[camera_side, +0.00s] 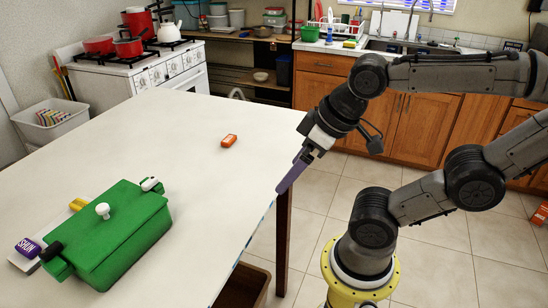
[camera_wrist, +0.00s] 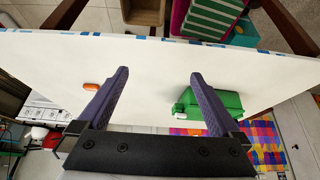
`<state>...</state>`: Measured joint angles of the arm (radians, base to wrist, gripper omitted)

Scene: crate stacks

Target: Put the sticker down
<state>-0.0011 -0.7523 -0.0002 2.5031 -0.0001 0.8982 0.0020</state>
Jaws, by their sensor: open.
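My gripper (camera_side: 287,184) hangs at the table's right edge with its purple fingers pointing down and left. In the wrist view, my gripper (camera_wrist: 160,74) is open, its two fingers wide apart with nothing visible between them. I cannot make out a loose sticker for certain. A purple label reading "SHUN" (camera_side: 27,246) is at the left end of a green lidded box (camera_side: 110,245). The green box (camera_wrist: 190,104) is partly hidden behind the right finger in the wrist view.
A yellow item (camera_side: 78,204) lies behind the green box. A brown open box (camera_side: 243,287) stands below the table. A stove (camera_side: 150,70) stands behind.

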